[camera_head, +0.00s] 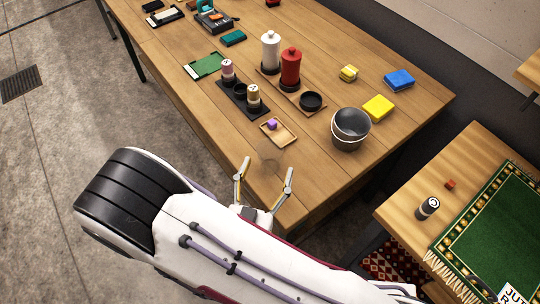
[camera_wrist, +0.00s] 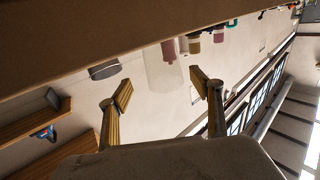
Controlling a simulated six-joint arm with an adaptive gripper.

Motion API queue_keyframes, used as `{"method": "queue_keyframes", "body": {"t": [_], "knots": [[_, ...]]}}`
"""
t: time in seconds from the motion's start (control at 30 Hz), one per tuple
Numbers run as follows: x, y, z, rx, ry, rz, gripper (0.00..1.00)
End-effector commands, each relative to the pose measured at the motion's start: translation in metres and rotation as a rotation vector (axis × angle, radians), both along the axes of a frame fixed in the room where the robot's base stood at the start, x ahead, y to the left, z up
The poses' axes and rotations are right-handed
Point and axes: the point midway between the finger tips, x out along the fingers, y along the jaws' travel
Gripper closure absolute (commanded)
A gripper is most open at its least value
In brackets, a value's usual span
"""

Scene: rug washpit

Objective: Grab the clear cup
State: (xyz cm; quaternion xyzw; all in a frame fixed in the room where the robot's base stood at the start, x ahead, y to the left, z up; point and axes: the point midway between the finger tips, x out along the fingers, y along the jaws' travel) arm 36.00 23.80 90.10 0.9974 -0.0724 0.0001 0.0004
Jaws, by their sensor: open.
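The clear cup (camera_head: 270,161) is a faint transparent shape on the wooden table near its near corner. In the wrist view, which looks upside down, the clear cup (camera_wrist: 164,70) shows as a pale see-through cylinder, upright on the table, in line with the gap between the fingers. My gripper (camera_head: 267,167) is open, with a fingertip to each side of the cup's line and the cup at or just beyond the tips. No finger clearly touches it. In the wrist view my gripper (camera_wrist: 164,89) holds nothing.
A small wooden tray (camera_head: 291,140) with a purple cube sits just behind the cup. A grey bucket (camera_head: 351,129) stands to the right. A black tray (camera_head: 262,112) with small bottles, a red bottle (camera_head: 290,69) and a white bottle (camera_head: 270,52) stand farther back.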

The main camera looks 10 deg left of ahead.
Motion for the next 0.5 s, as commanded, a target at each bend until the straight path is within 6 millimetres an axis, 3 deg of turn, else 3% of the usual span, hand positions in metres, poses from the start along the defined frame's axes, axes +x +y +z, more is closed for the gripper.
{"method": "queue_keyframes", "body": {"t": [0.5], "knots": [[0.0041, -0.0003, 0.0003, 0.001, 0.000, -0.002, 0.35]]}}
